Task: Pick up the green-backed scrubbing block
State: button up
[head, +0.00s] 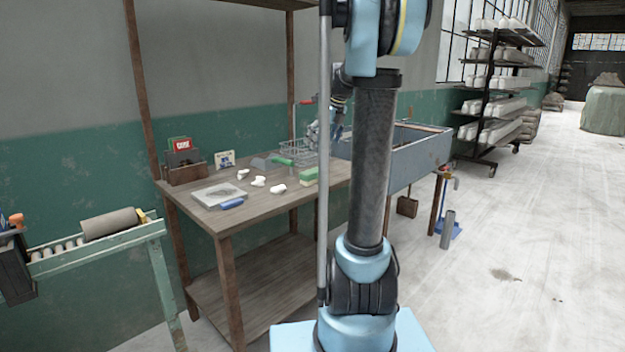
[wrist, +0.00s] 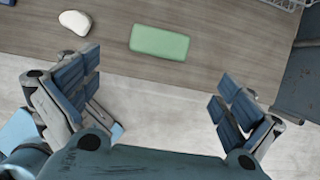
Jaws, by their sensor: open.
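The green-backed scrubbing block (head: 308,176) lies on the wooden workbench (head: 255,208), near its front edge, in the head view. In the wrist view the block (wrist: 159,43) lies green side up near the bench edge, beyond my fingertips and between their lines. My gripper (wrist: 158,86) is open and empty, its fingers wide apart on either side, over the gap past the bench edge. In the head view the gripper is mostly hidden behind my arm, close to the far end of the bench.
White clay lumps (head: 258,181) lie left of the block; one (wrist: 75,22) shows in the wrist view. A green-handled tool (head: 282,161), a wire basket (head: 297,150), a blue-handled item (head: 231,203) and a pale slab (head: 218,193) share the bench. A sink (head: 420,150) adjoins its right end.

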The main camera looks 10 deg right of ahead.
aim_at(313, 170)
jog(key=x, duration=1)
jog(key=shift+f, duration=0.1)
jog(key=shift+x, duration=2.75)
jog(key=shift+d, duration=0.1)
jog(key=c, duration=0.8)
